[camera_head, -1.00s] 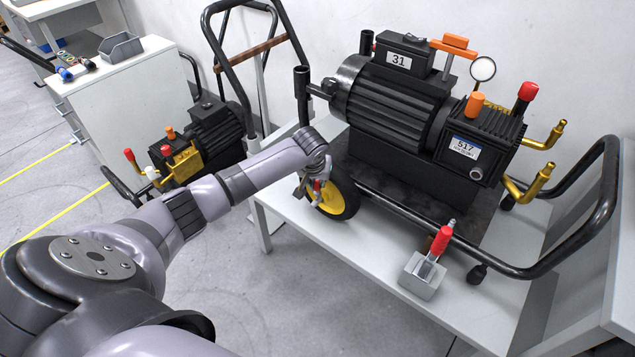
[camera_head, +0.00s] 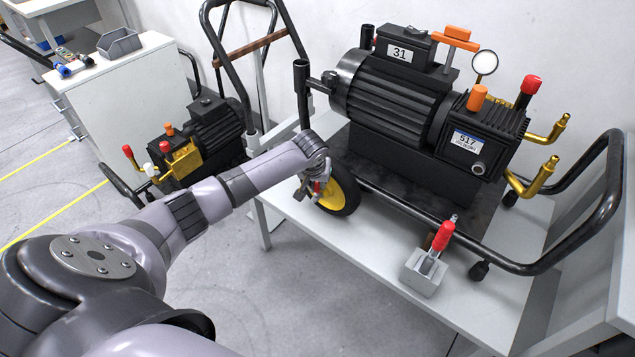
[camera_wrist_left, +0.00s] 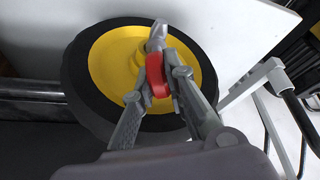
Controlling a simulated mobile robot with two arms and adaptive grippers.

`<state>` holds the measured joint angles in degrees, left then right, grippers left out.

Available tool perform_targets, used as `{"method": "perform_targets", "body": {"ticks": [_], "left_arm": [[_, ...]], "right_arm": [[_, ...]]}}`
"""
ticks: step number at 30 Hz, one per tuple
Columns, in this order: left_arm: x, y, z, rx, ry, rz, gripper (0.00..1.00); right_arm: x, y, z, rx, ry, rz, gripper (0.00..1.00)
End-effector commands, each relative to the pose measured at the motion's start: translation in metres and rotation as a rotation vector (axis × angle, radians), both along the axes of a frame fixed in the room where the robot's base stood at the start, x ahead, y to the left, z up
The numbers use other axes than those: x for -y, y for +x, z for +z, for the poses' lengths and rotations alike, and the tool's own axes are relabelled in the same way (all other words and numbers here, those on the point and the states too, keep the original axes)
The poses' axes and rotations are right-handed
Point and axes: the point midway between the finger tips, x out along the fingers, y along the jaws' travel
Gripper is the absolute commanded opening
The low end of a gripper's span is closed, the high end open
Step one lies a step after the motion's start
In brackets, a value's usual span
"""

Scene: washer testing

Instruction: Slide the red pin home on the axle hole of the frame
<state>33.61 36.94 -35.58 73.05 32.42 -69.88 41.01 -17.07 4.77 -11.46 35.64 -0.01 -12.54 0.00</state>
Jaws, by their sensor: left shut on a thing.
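My left gripper (camera_head: 314,187) is in front of the yellow wheel (camera_head: 342,193) of the black cart frame (camera_head: 400,212). In the left wrist view, its fingers (camera_wrist_left: 160,87) are shut on the red pin (camera_wrist_left: 156,74), with the pin's grey end (camera_wrist_left: 158,36) pointing up in the picture. The pin lies across the yellow hub (camera_wrist_left: 107,62) in that view. Whether it touches the hub or sits in the axle hole cannot be told. The axle hole is not visible. My right gripper is not in view.
The large black pump (camera_head: 395,95) stands on the cart over a white table (camera_head: 345,242). A grey block (camera_head: 424,273) holding a red-handled piece (camera_head: 443,236) stands near the table's front edge. A second pump (camera_head: 212,128) is at the left back.

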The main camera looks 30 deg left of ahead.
Motion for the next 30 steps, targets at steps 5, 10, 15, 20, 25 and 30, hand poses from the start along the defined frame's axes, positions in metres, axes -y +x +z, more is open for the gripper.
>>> {"method": "perform_targets", "body": {"ticks": [5,10,15,20,25,30], "left_arm": [[0.000,0.000,0.000,0.000,0.000,0.000,0.18],[0.000,0.000,0.000,0.000,0.000,0.000,0.29],[0.000,0.000,0.000,0.000,0.000,0.000,0.36],[0.000,0.000,0.000,0.000,-0.001,0.000,0.36],[0.001,-0.002,0.007,0.001,0.000,0.000,0.36],[0.004,-0.012,0.032,0.004,0.001,-0.003,0.36]], "right_arm": [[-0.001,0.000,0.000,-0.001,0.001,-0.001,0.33],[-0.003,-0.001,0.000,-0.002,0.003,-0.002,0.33],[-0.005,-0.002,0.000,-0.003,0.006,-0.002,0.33],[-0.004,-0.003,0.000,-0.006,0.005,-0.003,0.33],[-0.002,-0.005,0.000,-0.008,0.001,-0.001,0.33],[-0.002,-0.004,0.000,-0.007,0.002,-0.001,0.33]]}}
